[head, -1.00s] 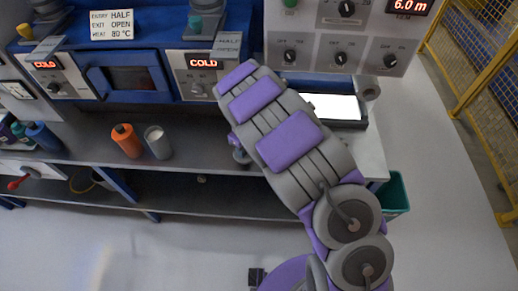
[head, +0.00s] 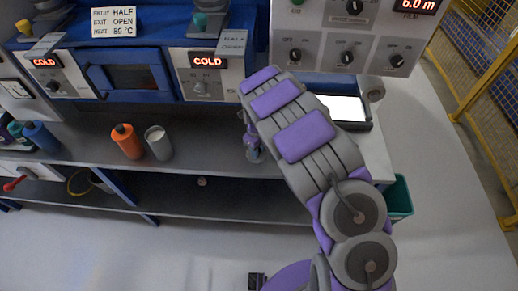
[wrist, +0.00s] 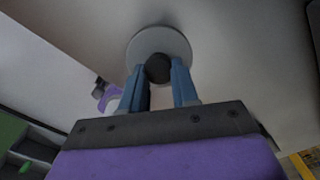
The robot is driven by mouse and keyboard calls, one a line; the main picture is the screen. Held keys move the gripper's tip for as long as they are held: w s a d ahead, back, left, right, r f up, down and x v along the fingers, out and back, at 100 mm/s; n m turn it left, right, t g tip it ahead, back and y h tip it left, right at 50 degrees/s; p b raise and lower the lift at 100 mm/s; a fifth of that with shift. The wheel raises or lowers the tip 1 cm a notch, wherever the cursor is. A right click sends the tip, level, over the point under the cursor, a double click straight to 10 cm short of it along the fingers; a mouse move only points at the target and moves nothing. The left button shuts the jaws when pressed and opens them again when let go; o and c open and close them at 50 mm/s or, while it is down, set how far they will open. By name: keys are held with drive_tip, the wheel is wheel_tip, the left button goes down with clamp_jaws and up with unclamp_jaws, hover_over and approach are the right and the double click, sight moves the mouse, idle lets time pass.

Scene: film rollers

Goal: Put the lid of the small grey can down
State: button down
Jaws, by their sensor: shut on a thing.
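The small grey can (head: 158,143) stands upright and open on the grey bench, its pale inside showing. My gripper (wrist: 158,82) has its two blue fingers on the dark knob of a round grey lid (wrist: 142,42) in the wrist view. In the head view my gripper (head: 253,152) is over the bench, well to the right of the can and partly behind my arm. A pale surface fills the view behind the lid; I cannot tell whether the lid touches it.
Blue and dark bottles (head: 40,137) are at the far left. The bench (head: 205,150) is clear between the can and my gripper. A machine with dials (head: 345,45) and a bright panel (head: 340,107) are at the right.

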drive_tip(key=c, duration=1.1)
unclamp_jaws()
drive_tip(key=shift+a+f, duration=0.2)
drive_tip(key=shift+a, duration=0.4)
drive_tip(key=shift+c, duration=0.2)
drive_tip(key=shift+o, duration=1.5)
drive_tip(key=shift+d, duration=0.35)
drive_tip(key=shift+d+r, duration=0.15)
drive_tip(key=shift+d, duration=0.55)
drive_tip(key=shift+a+r, duration=0.3)
drive_tip(key=shift+r, duration=0.1)
drive_tip(key=r, duration=0.2)
drive_tip(key=a+r+p, duration=0.1)
drive_tip(key=shift+a+r, duration=0.1)
drive_tip(key=shift+r, duration=0.25)
wheel_tip(320, 180, up, 7)
drive_tip(key=d+p, duration=0.2)
drive_tip(key=s+d+r+n, duration=1)
drive_tip(key=s+d+r, duration=0.3)
drive_tip(key=s+r, duration=0.2)
drive_tip(key=s+d+r+n+g, duration=0.1)
drive_tip(key=s+r+n+g, duration=0.1)
drive_tip(key=s+n, duration=1.3)
drive_tip(key=s, duration=0.9)
drive_tip(key=shift+s+d+n, duration=0.3)
drive_tip(key=shift+d, duration=0.1)
